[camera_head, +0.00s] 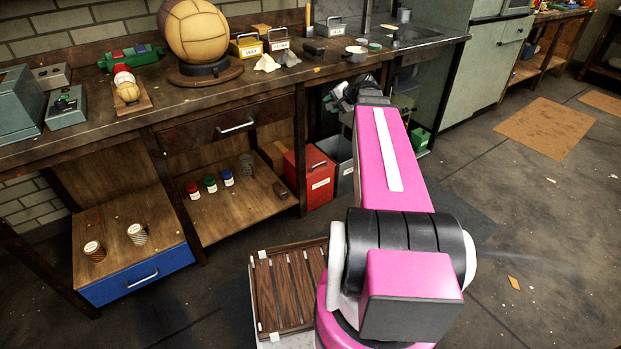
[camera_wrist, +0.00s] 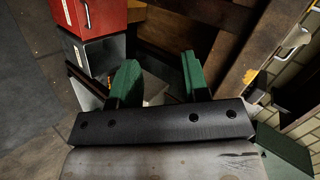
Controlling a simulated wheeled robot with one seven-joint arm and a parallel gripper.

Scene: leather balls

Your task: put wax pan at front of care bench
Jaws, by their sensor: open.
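A small pale round pan (camera_head: 356,51), which looks like the wax pan, sits on the care bench (camera_head: 250,95) near its front edge, left of the sink. Its contents are too small to make out. My gripper (camera_head: 345,94) is in front of the bench, just below the pan in the head view, and is partly hidden by my pink arm. In the wrist view my gripper (camera_wrist: 160,80) shows two green fingers apart, with nothing clearly held. The pan cannot be made out in the wrist view.
A red bin (camera_head: 308,178) and a grey bin (camera_head: 340,160) stand under the bench near my arm. The floor at right is mostly clear.

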